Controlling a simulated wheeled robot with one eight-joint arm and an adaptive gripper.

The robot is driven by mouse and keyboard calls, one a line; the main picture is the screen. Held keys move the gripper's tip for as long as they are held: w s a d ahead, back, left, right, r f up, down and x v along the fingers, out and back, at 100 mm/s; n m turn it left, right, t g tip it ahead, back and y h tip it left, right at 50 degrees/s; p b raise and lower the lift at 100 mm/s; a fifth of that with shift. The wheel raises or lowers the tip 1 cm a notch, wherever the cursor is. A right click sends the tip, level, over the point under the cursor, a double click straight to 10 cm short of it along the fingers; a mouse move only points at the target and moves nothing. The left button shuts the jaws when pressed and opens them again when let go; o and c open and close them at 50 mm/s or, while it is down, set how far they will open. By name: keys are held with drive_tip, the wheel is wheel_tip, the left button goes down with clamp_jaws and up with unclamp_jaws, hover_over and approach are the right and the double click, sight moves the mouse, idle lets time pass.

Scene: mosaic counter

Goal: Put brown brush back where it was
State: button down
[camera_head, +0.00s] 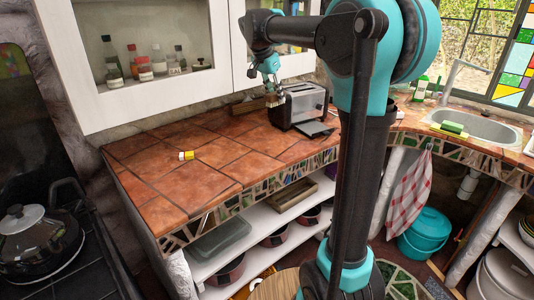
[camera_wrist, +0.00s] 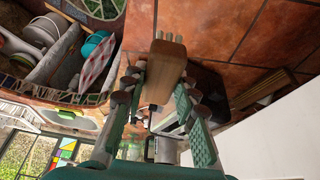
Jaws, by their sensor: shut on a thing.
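The brown brush (camera_wrist: 165,72) is a light brown wooden block with pale tips at its far end. In the wrist view it stands between the two fingers of my gripper (camera_wrist: 157,98), which is shut on it. In the head view my gripper (camera_head: 272,88) is at the back of the tiled counter (camera_head: 160,180), just left of the toaster (camera_head: 303,104). A small part of the brush (camera_head: 273,100) shows below the fingers. I cannot tell whether the brush touches the counter.
A low wooden box (camera_head: 247,108) lies by the wall, left of my gripper. A small yellow and white item (camera_head: 186,155) lies on the left part of the counter. A white cabinet (camera_head: 150,95) hangs above the back edge. The front middle of the counter is clear.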

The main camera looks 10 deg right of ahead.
wheel_tip(320, 180, down, 20)
drive_tip(key=shift+a+r, duration=0.1)
idle(0.5)
drive_tip(key=c, duration=1.2)
unclamp_jaws()
drive_tip(key=v, duration=1.2)
drive_tip(key=s+d+f+n+y, duration=0.1)
drive_tip(key=s+d+f+n, duration=0.1)
drive_tip(key=s+f, duration=0.5)
drive_tip(key=s+d+f+n+t+y, duration=0.1)
drive_tip(key=s+d+f+n, duration=0.2)
drive_tip(key=s+f+n, duration=0.2)
drive_tip(key=s+d+f+n+y, duration=0.1)
drive_tip(key=s+d+f+n, duration=0.2)
drive_tip(key=s+f, duration=0.7)
drive_tip(key=shift+s+f+n+y, duration=0.1)
drive_tip(key=shift+s+n+y, duration=0.1)
drive_tip(key=shift+s, duration=1.25)
drive_tip(key=shift+s+f+n+y, duration=0.1)
drive_tip(key=shift+s+n+y, duration=0.1)
drive_tip(key=shift+s, duration=1.25)
